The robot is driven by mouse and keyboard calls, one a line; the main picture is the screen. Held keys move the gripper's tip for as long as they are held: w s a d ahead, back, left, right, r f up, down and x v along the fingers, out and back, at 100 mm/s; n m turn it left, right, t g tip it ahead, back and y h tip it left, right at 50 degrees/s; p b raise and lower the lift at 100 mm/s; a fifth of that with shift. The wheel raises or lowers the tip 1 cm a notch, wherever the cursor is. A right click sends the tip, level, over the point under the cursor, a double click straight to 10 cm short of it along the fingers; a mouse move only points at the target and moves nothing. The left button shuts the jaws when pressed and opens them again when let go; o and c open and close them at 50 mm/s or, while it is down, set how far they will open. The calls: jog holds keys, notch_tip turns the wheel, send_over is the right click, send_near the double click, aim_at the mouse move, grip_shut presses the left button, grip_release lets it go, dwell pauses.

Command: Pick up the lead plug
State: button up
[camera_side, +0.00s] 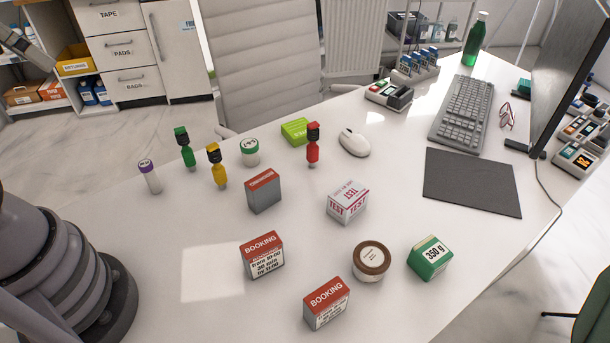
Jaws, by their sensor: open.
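Three upright plug-like pieces with black middles stand on the white desk (210,205). They are a green one (184,147), a yellow one (216,166) and a red one (312,146). The frame does not show which of them is the lead plug. The green and yellow ones stand close together at the left, and the red one stands apart to their right. A grey part, perhaps of my arm, shows at the top left edge, but no fingertips can be made out. Nothing of mine touches the pieces.
A purple-capped tube (150,176), green-lidded jar (249,152), green box (297,131) and grey-red box (263,190) stand nearby. Booking boxes (263,255), a test box (347,201), a brown-lidded jar (370,261), a mouse (354,142) and a mat (472,182) are also on the desk.

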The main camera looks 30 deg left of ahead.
jog(key=w+d+r+m+g+y, duration=0.1)
jog(key=w+r+m+y, duration=0.1)
jog(key=w+m+y, duration=0.55)
jog(key=w+r+m+y, duration=0.15)
jog(key=m+y, duration=0.35)
jog(key=m, duration=0.6)
jog(key=w+d+r+m+t+y, duration=0.1)
jog(key=w+d+m+t, duration=0.3)
jog(key=d+m+t, duration=0.45)
jog(key=g, duration=0.1)
send_near(214, 156)
jog(key=shift+n, duration=0.4)
jog(key=x, duration=0.5)
jog(key=shift+w+a+f, duration=0.2)
jog(key=shift+f, duration=0.05)
jog(key=x, duration=0.6)
jog(key=shift+s+r, duration=0.1)
jog(key=shift+r, duration=0.1)
grip_shut()
